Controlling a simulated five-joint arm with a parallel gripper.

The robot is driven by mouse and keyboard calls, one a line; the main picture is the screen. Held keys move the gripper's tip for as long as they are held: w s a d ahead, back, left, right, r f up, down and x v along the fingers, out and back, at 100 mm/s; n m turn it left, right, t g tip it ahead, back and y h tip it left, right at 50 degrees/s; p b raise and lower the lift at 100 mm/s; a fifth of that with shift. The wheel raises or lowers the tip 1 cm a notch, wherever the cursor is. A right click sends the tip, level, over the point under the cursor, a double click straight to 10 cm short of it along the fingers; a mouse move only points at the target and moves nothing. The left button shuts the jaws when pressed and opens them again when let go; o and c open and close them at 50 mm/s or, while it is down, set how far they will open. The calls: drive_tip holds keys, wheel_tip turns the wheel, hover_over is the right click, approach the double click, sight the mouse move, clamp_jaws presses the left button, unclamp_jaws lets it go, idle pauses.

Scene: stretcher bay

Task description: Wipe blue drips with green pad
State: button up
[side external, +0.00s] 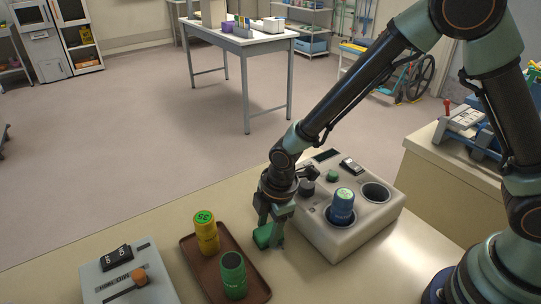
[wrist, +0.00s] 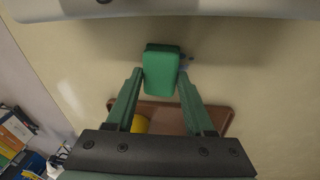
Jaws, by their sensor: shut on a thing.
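The green pad (side external: 264,236) is between the fingers of my gripper (side external: 270,226), low over the beige table (side external: 150,232) between the brown tray and the pale block. My gripper is shut on the pad. The wrist view shows the pad (wrist: 162,70) held between the fingertips of my gripper (wrist: 161,80). A small bluish-grey mark (wrist: 186,63) shows on the table beside the pad's right edge there; I cannot tell clearly whether it is a blue drip. The pad hides the surface under it, and I cannot tell whether it touches the table.
The brown tray (side external: 254,288) holds a yellow can (side external: 206,235) and a green can (side external: 232,275) just left of my gripper. The pale block (side external: 318,236) with a blue can (side external: 342,207) stands close on the right. A switch box (side external: 128,280) is at front left.

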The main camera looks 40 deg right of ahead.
drive_tip(key=shift+w, duration=0.5)
drive_tip(key=shift+s, duration=3.5)
drive_tip(key=shift+w+a, duration=0.1)
drive_tip(key=shift+w, duration=3.4)
drive_tip(key=shift+s, duration=3.45)
drive_tip(key=shift+r, duration=4.05)
clamp_jaws()
drive_tip(key=shift+w, duration=0.1)
